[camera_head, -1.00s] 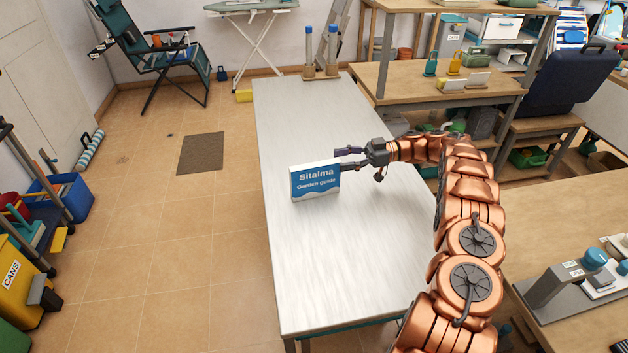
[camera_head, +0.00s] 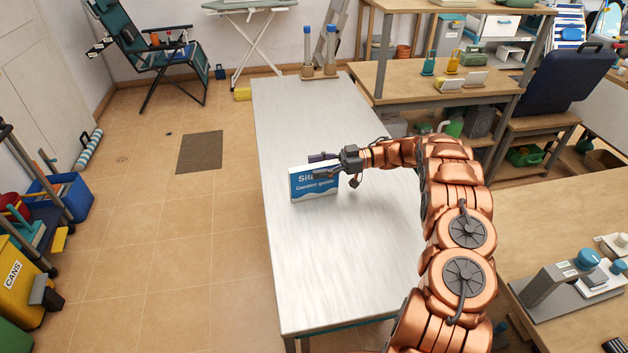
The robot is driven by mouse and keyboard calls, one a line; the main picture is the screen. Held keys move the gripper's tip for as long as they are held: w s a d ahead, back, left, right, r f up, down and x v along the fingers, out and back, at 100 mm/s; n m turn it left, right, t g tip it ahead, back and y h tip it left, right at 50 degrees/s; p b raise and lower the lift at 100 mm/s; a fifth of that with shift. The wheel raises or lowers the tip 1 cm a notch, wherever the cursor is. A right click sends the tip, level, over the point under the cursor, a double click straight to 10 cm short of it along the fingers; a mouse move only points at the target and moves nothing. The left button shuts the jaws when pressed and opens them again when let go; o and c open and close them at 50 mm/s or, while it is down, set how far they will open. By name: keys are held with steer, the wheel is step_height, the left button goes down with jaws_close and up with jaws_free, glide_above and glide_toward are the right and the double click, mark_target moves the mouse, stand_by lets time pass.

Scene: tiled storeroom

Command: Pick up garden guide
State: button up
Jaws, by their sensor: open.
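The garden guide (camera_head: 312,188) is a blue and white box-like book standing upright on the long pale table (camera_head: 330,260), near its left edge. My gripper (camera_head: 318,166) reaches in from the right at the guide's upper part. Its fingers are open. One finger passes in front of the guide's face and covers part of the title; the other shows behind its top edge. I cannot tell whether either finger touches it.
Two blue-topped tubes (camera_head: 307,45) in brown stands are at the table's far end. A wooden shelf unit (camera_head: 430,85) stands right of the table. The table surface in front of the guide is bare. Open tiled floor (camera_head: 160,240) lies to the left.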

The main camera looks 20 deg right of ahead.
jaws_close()
stand_by(0.4)
